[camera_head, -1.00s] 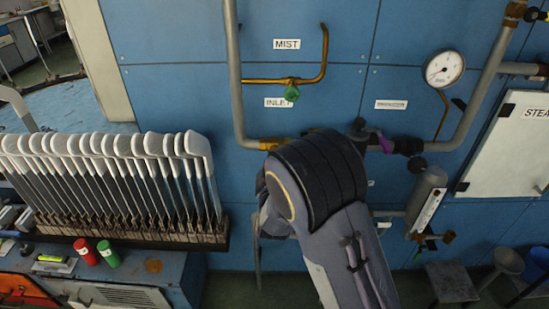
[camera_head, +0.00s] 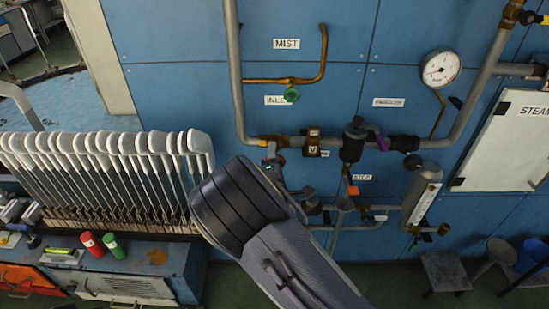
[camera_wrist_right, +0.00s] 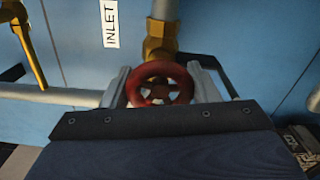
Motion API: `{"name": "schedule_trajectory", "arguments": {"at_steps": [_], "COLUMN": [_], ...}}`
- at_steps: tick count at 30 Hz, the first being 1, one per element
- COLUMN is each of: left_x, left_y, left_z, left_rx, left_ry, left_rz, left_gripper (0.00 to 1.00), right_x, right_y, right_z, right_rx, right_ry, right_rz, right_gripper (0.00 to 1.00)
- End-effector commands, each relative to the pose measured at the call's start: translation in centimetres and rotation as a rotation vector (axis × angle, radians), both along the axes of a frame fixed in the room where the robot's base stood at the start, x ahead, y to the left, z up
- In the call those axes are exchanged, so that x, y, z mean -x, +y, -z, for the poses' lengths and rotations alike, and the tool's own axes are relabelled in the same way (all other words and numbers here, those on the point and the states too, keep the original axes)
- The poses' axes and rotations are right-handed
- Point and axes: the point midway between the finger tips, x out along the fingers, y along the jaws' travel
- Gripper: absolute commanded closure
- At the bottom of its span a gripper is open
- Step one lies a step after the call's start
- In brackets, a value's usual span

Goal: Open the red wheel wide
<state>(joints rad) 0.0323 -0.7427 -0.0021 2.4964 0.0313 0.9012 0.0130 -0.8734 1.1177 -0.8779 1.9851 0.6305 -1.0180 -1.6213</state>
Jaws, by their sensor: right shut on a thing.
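The red wheel (camera_wrist_right: 136,91) is a spoked hand wheel below a brass fitting on the pipe, under the INLET label. In the right wrist view my right gripper (camera_wrist_right: 159,72) has one finger on each side of the wheel's rim and is shut on it. In the head view my right arm reaches up from the bottom, and its dark wrist hides much of the right gripper (camera_head: 273,155). Only a small part of the red wheel (camera_head: 280,162) shows there. My left gripper is not in view.
A green knob (camera_head: 292,94) sits on the brass pipe above. A black valve body (camera_head: 354,140) and a pressure gauge (camera_head: 441,69) are to the right. A rack of white sock boards (camera_head: 105,150) stands at left, close to my forearm. Red (camera_head: 90,244) and green (camera_head: 113,245) cylinders lie below.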

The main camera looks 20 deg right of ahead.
Motion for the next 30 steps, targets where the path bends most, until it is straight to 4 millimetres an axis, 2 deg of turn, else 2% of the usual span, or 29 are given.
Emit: {"name": "schedule_trajectory", "arguments": {"at_steps": [19,20,24,30], "left_x": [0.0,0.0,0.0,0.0], "left_y": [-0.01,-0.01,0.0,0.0], "left_z": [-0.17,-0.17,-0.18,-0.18], "left_rx": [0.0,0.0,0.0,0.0], "left_ry": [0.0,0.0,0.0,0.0], "left_rz": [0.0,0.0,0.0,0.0], "left_gripper": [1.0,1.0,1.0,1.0], "right_x": [0.06,0.06,0.04,0.01], "right_y": [-0.07,-0.07,-0.05,-0.01], "right_z": [0.14,0.14,0.09,0.04], "right_rx": [0.049,0.049,0.047,0.046], "right_ry": [0.018,0.018,0.016,0.014], "right_rz": [0.002,0.002,0.002,0.0], "right_gripper": [0.68,0.41,0.23,0.23]}}
